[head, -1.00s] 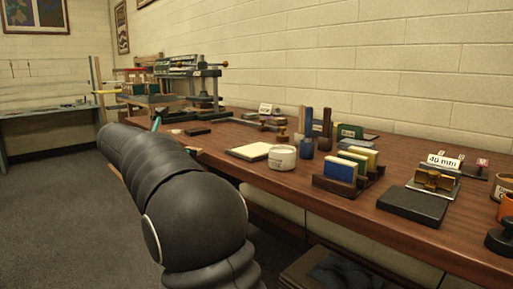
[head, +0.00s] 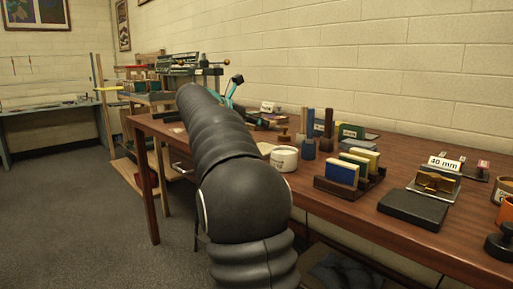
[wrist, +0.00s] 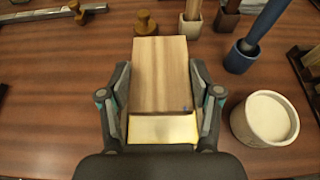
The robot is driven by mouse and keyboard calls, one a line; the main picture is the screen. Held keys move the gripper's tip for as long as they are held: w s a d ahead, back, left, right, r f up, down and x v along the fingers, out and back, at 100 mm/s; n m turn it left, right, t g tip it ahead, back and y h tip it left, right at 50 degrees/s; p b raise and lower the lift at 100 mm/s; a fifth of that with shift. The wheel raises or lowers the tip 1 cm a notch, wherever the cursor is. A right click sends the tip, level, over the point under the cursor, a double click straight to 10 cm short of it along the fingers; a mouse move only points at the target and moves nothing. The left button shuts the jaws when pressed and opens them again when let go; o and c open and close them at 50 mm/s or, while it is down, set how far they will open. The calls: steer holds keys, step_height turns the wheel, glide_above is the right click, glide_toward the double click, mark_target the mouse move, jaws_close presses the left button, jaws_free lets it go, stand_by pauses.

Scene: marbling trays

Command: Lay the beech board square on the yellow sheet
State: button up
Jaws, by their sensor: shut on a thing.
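The pale wooden beech board (wrist: 161,75) is between the fingers of my gripper (wrist: 162,98) in the wrist view, one finger at each long side. The yellow sheet (wrist: 163,128) shows at the board's near end, below it in the picture, with the rest hidden under the board or behind my gripper. The board's sides look roughly in line with the sheet's. I cannot tell whether they touch. In the head view my arm hides the board and nearly all of the sheet; a pale sliver of the sheet (head: 265,147) shows beside the arm.
A white cup (wrist: 265,118) stands close right of the sheet. Blue pots (wrist: 241,56) with upright tools and a brass-coloured knob (wrist: 145,22) stand beyond the board. A rack of coloured blocks (head: 350,178) and a dark slab (head: 413,208) lie along the table (head: 330,205).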

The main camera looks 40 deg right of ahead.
steer(key=shift+f+b, duration=0.7)
steer(key=shift+f, duration=2.55)
steer(key=shift+f, duration=0.1)
steer(key=shift+f, duration=0.15)
steer(key=o, duration=1.1)
steer(key=shift+o, duration=0.2)
steer(key=shift+r, duration=0.25)
steer(key=shift+a+r, duration=0.15)
steer(key=shift+a, duration=0.2)
steer(key=p+v, duration=0.1)
steer(key=v, duration=1)
steer(key=shift+a, duration=0.2)
